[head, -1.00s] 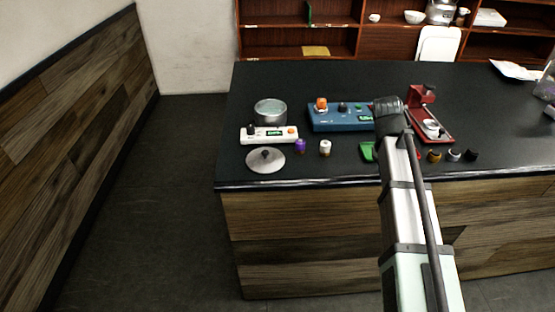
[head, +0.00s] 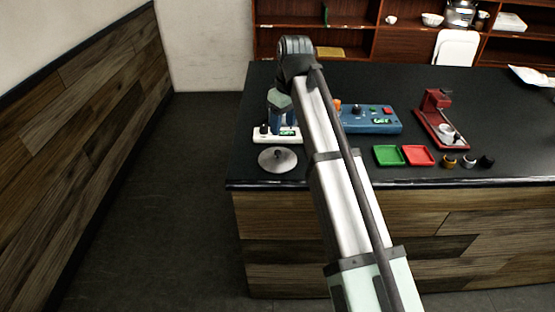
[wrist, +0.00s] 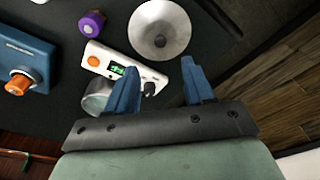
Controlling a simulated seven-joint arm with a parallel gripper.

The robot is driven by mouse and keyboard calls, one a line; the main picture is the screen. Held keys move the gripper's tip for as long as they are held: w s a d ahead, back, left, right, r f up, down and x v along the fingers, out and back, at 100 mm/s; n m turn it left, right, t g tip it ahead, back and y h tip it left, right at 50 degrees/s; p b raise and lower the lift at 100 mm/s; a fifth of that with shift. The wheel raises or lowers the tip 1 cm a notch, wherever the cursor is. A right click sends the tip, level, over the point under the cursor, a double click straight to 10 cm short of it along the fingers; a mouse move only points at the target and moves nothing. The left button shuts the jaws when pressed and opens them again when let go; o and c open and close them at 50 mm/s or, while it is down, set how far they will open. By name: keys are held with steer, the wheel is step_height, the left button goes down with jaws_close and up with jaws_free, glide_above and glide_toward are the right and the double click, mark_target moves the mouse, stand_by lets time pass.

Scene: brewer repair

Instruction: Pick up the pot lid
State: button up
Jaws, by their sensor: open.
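The pot lid (head: 277,159) is a round light-grey disc with a dark knob, lying on the black counter near its front left edge. In the wrist view the lid (wrist: 160,18) is at the top, beyond the fingertips. My gripper (wrist: 160,62) is open, with two blue fingers apart and no lid between them. In the head view my gripper (head: 282,122) is above the white control box, behind the lid. The glass pot (wrist: 97,98) shows partly beside the left finger in the wrist view; my gripper mostly hides it in the head view.
The white control box (wrist: 118,66) lies between lid and pot. A purple-capped jar (wrist: 92,24) is beside the lid. A blue control box (head: 372,121), green tray (head: 388,156), red tray (head: 418,156) and red stand (head: 440,125) are to the right. The counter left of the lid is clear.

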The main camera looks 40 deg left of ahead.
mark_target(278, 152)
steer(key=f, duration=0.3)
steer(key=a+f, duration=0.1)
steer(key=f, duration=0.7)
steer(key=shift+a+f, duration=0.15)
steer(key=shift+a, duration=0.25)
steer(key=shift+c, duration=0.3)
jaws_close()
